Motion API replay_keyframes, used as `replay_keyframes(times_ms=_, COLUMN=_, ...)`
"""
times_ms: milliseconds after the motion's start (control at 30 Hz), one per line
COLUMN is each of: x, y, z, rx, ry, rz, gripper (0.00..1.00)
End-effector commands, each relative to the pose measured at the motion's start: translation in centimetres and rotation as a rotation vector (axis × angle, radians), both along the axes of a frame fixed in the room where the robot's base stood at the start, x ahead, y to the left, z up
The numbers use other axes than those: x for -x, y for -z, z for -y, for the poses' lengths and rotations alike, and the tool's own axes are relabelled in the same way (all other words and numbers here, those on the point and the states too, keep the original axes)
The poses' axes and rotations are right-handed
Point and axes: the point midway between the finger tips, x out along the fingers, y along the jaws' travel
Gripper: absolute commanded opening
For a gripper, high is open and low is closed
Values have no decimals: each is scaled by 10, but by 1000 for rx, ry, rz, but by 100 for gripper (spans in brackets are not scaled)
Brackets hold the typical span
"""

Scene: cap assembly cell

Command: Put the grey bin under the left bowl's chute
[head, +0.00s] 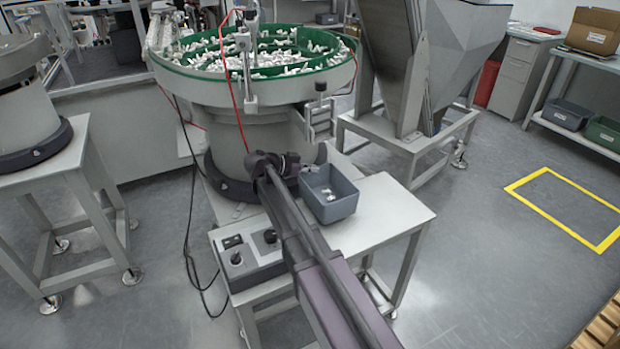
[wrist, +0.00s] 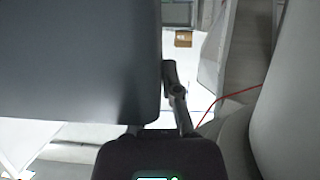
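The grey bin (head: 330,203) is on the white table beside the middle bowl feeder (head: 262,95), below its side chute (head: 319,118). A few white pieces lie inside it. My gripper (head: 300,163) is at the bin's far left rim. In the wrist view the bin (wrist: 75,65) fills the upper left. One finger of my gripper (wrist: 160,100) lies along the bin's right edge; the other is mostly hidden behind the bin. The fingers look closed on the bin's wall. Another bowl (head: 25,105) is cut off at the left edge; its chute is not visible.
A control box (head: 248,255) sits at the table's front left. A grey hopper (head: 435,60) stands behind on the right. Black cables (head: 190,235) hang left of the table. Open floor with a yellow outline (head: 570,235) is at the right.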

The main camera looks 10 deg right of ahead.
Motion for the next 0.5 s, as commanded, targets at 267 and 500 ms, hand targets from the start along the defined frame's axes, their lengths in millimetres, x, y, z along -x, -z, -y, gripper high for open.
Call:
replay_keyframes(times_ms=267, x=0, y=24, z=0, rx=1, ry=1, rz=0, gripper=0)
replay_keyframes(times_ms=500, x=0, y=27, z=1, rx=1, ry=1, rz=0, gripper=0)
